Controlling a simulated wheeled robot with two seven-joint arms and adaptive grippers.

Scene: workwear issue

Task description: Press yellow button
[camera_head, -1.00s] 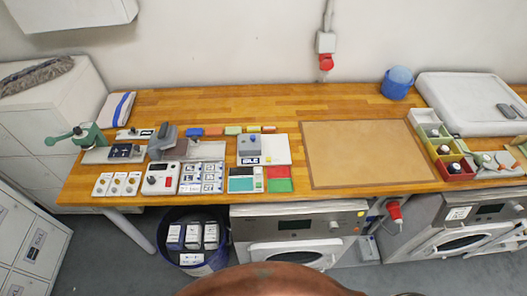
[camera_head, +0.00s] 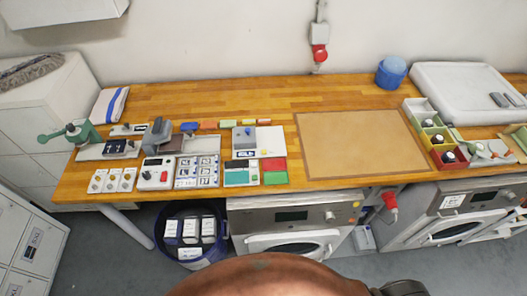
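A small yellow spot, perhaps the yellow button (camera_head: 356,204), shows at the right end of the front panel of the left washing machine (camera_head: 275,216). A paler knob or button (camera_head: 329,215) is beside it. On the wooden worktop (camera_head: 230,103), three small white boxes (camera_head: 112,180) at the front left carry small round tops, too small to tell their colour surely. The white control box (camera_head: 155,174) beside them has a red button. Neither of my grippers is in view.
A brown board (camera_head: 358,143) lies mid-worktop. Coloured bins (camera_head: 440,140) and a white tray (camera_head: 465,88) are at the right. A red plug (camera_head: 389,200) hangs between the machines. A blue bin (camera_head: 190,233) with white packs stands under the worktop.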

